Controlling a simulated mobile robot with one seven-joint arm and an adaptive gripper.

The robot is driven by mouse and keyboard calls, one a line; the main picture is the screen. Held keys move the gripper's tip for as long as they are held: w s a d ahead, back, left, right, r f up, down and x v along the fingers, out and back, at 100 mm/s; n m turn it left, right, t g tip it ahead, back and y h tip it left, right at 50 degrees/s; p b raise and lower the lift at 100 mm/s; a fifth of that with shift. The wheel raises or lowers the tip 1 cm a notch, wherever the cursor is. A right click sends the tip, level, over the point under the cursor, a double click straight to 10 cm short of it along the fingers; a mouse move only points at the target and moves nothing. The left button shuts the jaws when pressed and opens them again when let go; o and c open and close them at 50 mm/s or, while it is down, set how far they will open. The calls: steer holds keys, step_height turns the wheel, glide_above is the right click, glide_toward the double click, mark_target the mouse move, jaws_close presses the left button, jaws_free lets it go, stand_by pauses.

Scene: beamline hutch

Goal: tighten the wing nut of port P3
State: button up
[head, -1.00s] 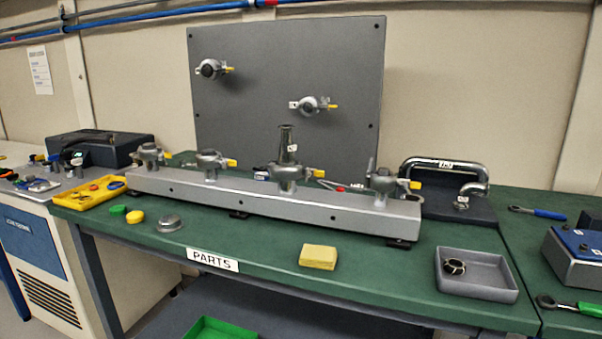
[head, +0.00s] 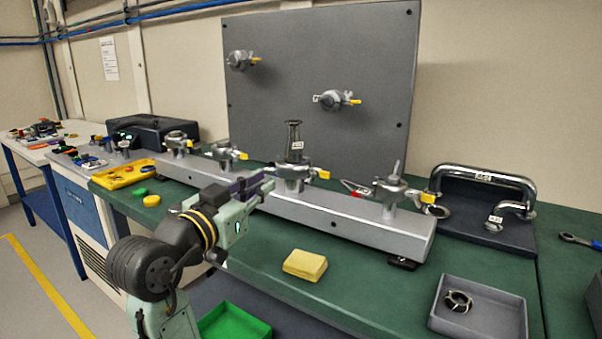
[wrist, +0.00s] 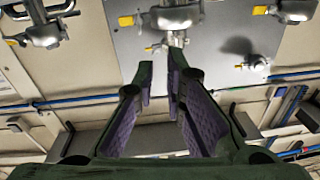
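A grey rail (head: 352,222) carries a row of clamped ports with yellow wing nuts. The third port from the left (head: 293,172) has a tall tapered tube and a small tag; its wing nut (head: 320,173) points right. I cannot read which port is P3. My gripper (head: 268,180) is in front of the rail, its fingers pointing toward the third port. In the wrist view, which looks upside down, my gripper (wrist: 160,72) is open, with a gap and nothing between the fingers. A clamped port (wrist: 172,18) with a yellow wing nut (wrist: 127,20) is ahead of the fingertips.
A grey panel (head: 300,80) with two more clamped ports stands behind the rail. A yellow sponge (head: 305,265), a grey tray (head: 485,305) with a ring, and a yellow tray (head: 118,176) lie on the green bench.

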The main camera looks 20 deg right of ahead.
mark_target(311, 175)
steer(key=w+d+p, duration=0.1)
steer(key=w+d, duration=0.2)
steer(key=d, duration=0.2)
steer(key=w+d+f+g+p, duration=0.1)
steer(key=w+d, duration=0.2)
steer(key=d, duration=0.2)
steer(key=shift+d+m+p, duration=0.3)
steer(key=shift+d+m, duration=0.1)
steer(key=shift+c, duration=0.2)
jaws_close()
